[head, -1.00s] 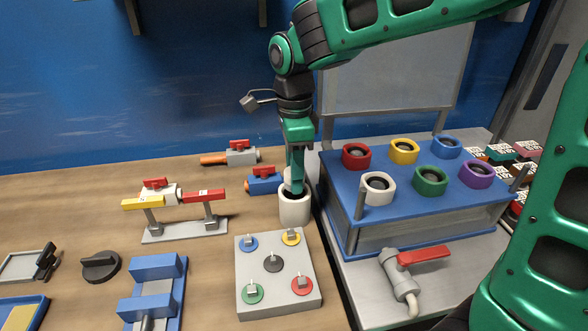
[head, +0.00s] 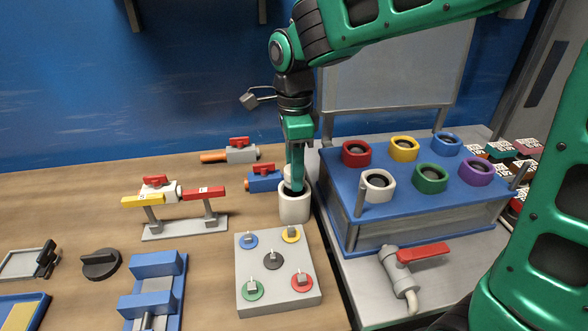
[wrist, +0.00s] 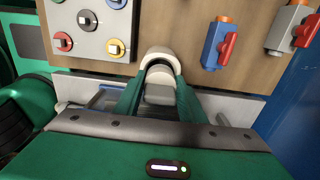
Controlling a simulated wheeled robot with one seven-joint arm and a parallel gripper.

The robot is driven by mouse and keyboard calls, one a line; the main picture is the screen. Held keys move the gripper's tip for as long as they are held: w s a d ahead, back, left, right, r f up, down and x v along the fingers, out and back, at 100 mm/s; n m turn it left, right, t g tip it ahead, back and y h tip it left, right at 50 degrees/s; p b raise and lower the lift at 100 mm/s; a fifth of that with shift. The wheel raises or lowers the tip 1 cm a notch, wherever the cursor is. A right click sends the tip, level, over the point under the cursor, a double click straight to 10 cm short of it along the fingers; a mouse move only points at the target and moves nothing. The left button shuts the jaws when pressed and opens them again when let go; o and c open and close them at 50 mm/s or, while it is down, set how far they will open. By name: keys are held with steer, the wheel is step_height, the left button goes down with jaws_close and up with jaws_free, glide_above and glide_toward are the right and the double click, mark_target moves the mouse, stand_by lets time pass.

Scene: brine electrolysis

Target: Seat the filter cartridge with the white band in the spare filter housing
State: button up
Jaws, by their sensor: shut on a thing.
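The white cylindrical housing (head: 294,209) stands upright on the wooden bench, and its rim also shows in the wrist view (wrist: 163,58). My gripper (head: 293,188) points down at its mouth. In the wrist view my gripper (wrist: 158,92) is shut on a pale grey piece (wrist: 160,94), taken as the filter cartridge. Only its top part shows between the fingers. A pale bit of it (head: 287,172) shows beside the fingers in the head view. Its lower part, its band and how deep it sits are hidden.
A grey panel with coloured knobs (head: 262,300) lies just in front of the housing. A blue valve with a red handle (head: 263,184) is close behind left. The blue-topped cell box (head: 340,200) with coloured rings stands close on the right. Open bench lies left.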

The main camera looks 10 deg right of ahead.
steer(key=shift+f, duration=0.95)
stand_by(1.1)
steer(key=shift+s+f, duration=0.1)
stand_by(0.6)
steer(key=shift+r, duration=0.25)
stand_by(0.8)
steer(key=shift+f, duration=0.15)
stand_by(0.8)
steer(key=o, duration=1.4)
steer(key=shift+f, duration=0.1)
steer(key=shift+r, duration=0.35)
jaws_close()
